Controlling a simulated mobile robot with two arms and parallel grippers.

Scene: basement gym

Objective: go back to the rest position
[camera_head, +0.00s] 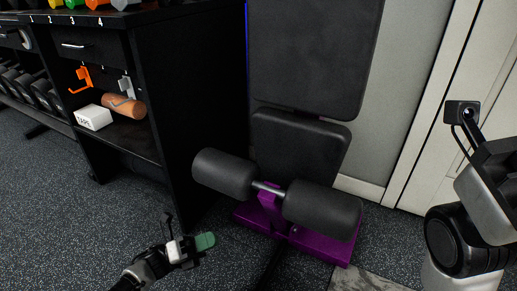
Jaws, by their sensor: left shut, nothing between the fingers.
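My left gripper (204,241) is low in the picture, left of centre, above the speckled floor. Its fingers are together, with a green tip and nothing held. It is apart from the black shelf unit and from the padded bench. Part of my right arm shows at the right edge, in front of the pale doors; its fingers are not visible.
A bench with black foam rollers (322,210) and a purple base (320,246) stands at the centre. A black shelf unit (185,100) at the left holds a white box (94,118) and a brown roller (124,106). Dark floor (60,220) is clear at the lower left.

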